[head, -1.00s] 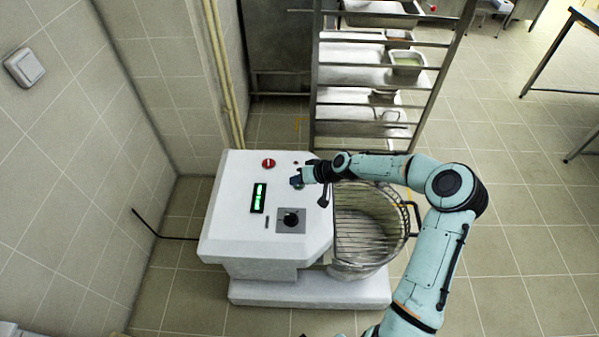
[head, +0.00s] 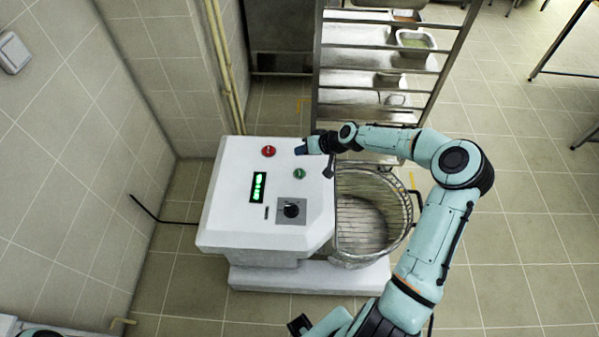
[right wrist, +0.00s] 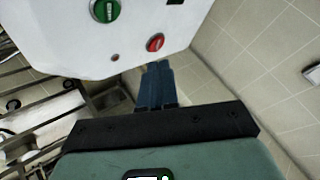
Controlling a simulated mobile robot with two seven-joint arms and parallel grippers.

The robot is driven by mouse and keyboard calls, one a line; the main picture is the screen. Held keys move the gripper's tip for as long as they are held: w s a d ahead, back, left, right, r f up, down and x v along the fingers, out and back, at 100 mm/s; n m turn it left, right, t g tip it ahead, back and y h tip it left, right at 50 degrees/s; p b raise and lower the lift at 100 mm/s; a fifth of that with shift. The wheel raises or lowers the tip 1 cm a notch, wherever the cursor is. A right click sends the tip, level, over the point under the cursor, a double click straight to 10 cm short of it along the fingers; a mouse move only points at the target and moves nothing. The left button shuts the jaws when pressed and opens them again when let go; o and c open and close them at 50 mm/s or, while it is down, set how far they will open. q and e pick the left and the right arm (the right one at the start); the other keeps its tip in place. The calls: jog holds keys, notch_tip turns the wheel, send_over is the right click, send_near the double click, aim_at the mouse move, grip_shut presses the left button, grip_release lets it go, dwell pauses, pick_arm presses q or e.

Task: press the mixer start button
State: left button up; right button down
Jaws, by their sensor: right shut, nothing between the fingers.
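The white mixer (head: 235,225) stands on the floor with its control panel facing up. The round green button (head: 300,174) is uncovered on the panel's right side, and it also shows at the top of the right wrist view (right wrist: 105,10). A red button (head: 269,151) lies to its upper left, and it shows in the right wrist view (right wrist: 155,42) just beyond my fingertips. My right gripper (head: 301,150) is over the panel's back edge, behind the green button and apart from it. Its blue fingers (right wrist: 157,85) are shut and empty. My left gripper is out of view.
The panel also has a lit green display (head: 258,187) and a dark knob (head: 291,210). A wire-guarded bowl (head: 372,215) is on the mixer's right. A metal rack (head: 385,75) with trays stands behind it. Tiled walls are at left; floor is open at right.

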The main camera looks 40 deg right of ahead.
jog(key=b, duration=0.4)
send_over(302, 173)
notch_tip(302, 173, down, 7)
jog(key=shift+s+f, duration=0.15)
jog(key=shift+f, duration=0.05)
pick_arm(q)
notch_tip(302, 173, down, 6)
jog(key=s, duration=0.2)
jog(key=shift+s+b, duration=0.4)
jog(key=shift+b, duration=0.05)
pick_arm(e)
jog(key=shift+f, duration=0.6)
jog(key=shift+f, duration=0.1)
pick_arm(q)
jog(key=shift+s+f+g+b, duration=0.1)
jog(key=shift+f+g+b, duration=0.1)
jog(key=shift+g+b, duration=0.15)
pick_arm(e)
jog(key=shift+f, duration=0.25)
